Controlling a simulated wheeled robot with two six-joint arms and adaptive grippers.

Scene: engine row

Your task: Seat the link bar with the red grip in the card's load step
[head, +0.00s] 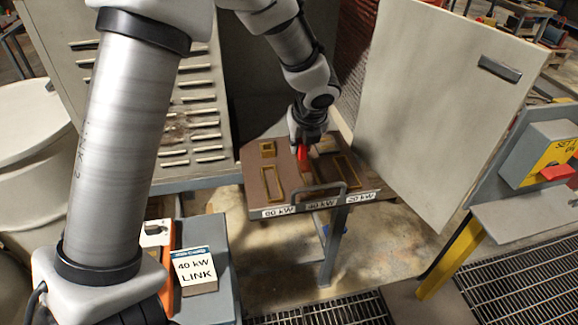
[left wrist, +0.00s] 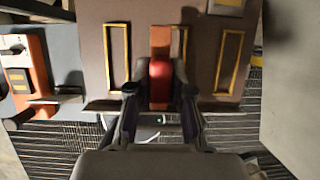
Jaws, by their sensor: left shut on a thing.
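My left gripper (head: 305,147) is shut on the red grip (head: 303,153) of the link bar, above the panel's middle. In the left wrist view the red grip (left wrist: 160,80) sits between the fingers, with the orange-brown bar (left wrist: 160,38) beyond it. The bar covers part of the middle yellow-outlined step (left wrist: 184,42); the outline shows along its right side. I cannot tell whether the bar touches the panel. The panel's labels read 60 kW (head: 278,211), 40 kW (head: 321,204) and 20 kW (head: 361,196). The card (head: 194,270) reads 40 kW LINK. My right gripper is not in view.
Left (left wrist: 117,58) and right (left wrist: 230,60) outlined steps flank the middle one and look empty. A handle (head: 320,188) stands at the panel's front. A pale door (head: 440,90) stands open at the right. A louvred cabinet (head: 190,120) is at the left.

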